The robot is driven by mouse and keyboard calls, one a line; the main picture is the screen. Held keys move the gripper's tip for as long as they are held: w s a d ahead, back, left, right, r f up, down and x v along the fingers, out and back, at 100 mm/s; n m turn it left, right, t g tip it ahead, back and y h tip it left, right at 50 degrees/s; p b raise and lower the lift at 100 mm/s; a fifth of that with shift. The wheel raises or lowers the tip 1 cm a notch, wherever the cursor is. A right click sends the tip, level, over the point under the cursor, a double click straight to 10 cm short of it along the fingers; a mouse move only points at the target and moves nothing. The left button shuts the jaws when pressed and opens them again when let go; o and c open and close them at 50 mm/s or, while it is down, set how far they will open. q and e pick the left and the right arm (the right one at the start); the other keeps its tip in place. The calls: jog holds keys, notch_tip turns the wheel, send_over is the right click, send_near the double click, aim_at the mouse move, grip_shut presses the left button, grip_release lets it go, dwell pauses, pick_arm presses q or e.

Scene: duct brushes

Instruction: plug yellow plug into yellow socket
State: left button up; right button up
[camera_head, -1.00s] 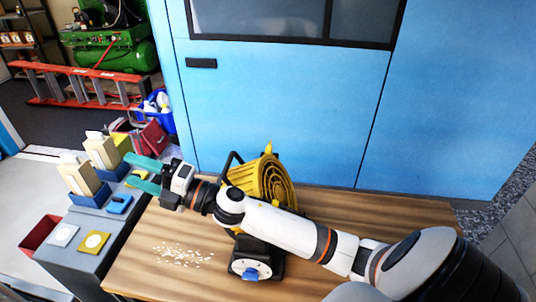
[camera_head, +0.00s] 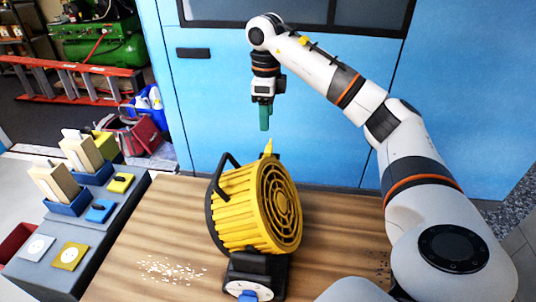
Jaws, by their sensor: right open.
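The yellow plug (camera_head: 120,184) lies on the grey side table at the left, behind the blue plug (camera_head: 100,211). The yellow socket (camera_head: 70,256) is a square yellow plate with a pale round face near the front of that table. My right gripper (camera_head: 264,118) is raised above and behind the yellow blower, with its green fingers pointing down. It is open and empty, well to the right of the plug and socket. The gap between its fingers is hidden by the side-on angle. My left gripper is out of view.
The yellow blower (camera_head: 257,207) stands on the wooden table (camera_head: 335,235), with white bits (camera_head: 171,269) scattered to its left. A white socket plate (camera_head: 38,247) sits beside the yellow one. Tissue boxes in blue trays (camera_head: 67,205) stand behind. A blue wall (camera_head: 290,75) closes the back.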

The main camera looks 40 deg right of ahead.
aim_at(268, 148)
jog(key=f, duration=0.6)
jog(key=shift+s+a+f, duration=0.15)
jog(key=shift+s+a, duration=0.1)
jog(key=shift+a, duration=0.05)
jog(key=shift+f, duration=0.1)
jog(key=f, duration=0.5)
jog(key=shift+s+d+p, duration=0.1)
jog(key=shift+d+p, duration=0.25)
jog(key=c, duration=1)
